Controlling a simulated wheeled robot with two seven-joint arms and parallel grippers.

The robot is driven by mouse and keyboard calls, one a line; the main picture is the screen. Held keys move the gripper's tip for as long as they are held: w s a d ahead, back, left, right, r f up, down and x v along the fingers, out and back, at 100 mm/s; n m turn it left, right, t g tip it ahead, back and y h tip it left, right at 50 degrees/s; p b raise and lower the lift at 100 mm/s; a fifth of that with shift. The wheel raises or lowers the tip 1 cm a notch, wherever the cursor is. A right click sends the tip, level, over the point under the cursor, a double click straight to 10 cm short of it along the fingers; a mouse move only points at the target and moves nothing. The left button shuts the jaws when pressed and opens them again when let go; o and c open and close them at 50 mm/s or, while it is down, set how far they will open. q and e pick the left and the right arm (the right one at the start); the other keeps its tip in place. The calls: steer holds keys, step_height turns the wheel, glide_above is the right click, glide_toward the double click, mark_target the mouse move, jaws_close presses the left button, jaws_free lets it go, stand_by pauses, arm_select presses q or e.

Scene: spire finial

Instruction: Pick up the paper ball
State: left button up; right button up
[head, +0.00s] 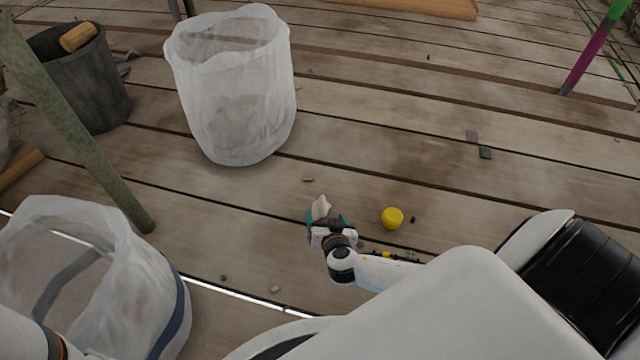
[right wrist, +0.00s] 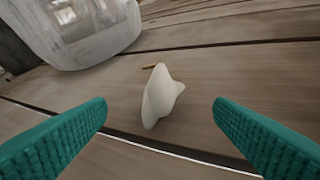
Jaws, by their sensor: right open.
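The paper ball (head: 320,207) is a crumpled off-white lump on the wooden planks, near the middle of the head view. In the right wrist view the paper ball (right wrist: 160,96) lies ahead of and between my two green fingers, with clear space on both sides. My right gripper (head: 327,219) is open, low over the planks and right behind the ball; its fingers also show in the right wrist view (right wrist: 162,125). Neither finger appears to touch the ball. My left gripper is not in view; only a bit of my left arm shows at the lower left.
A white-lined bin (head: 240,110) stands beyond the ball, and another lined bin (head: 165,290) stands at lower left. A yellow ball (head: 392,218) lies right of my gripper. A dark bucket (head: 85,85) and slanting pole (head: 75,130) are at left. Small scraps (head: 485,152) lie about.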

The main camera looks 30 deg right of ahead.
mark_target(323, 213)
steer(key=b+x, duration=0.2)
steer(key=x, duration=0.1)
steer(key=shift+w+f+b, duration=0.25)
steer(key=shift+f+b, duration=0.1)
steer(key=shift+w+d+f, duration=0.1)
steer(key=shift+w+d, duration=0.1)
steer(key=shift+w, duration=0.15)
steer(key=c, duration=1.1)
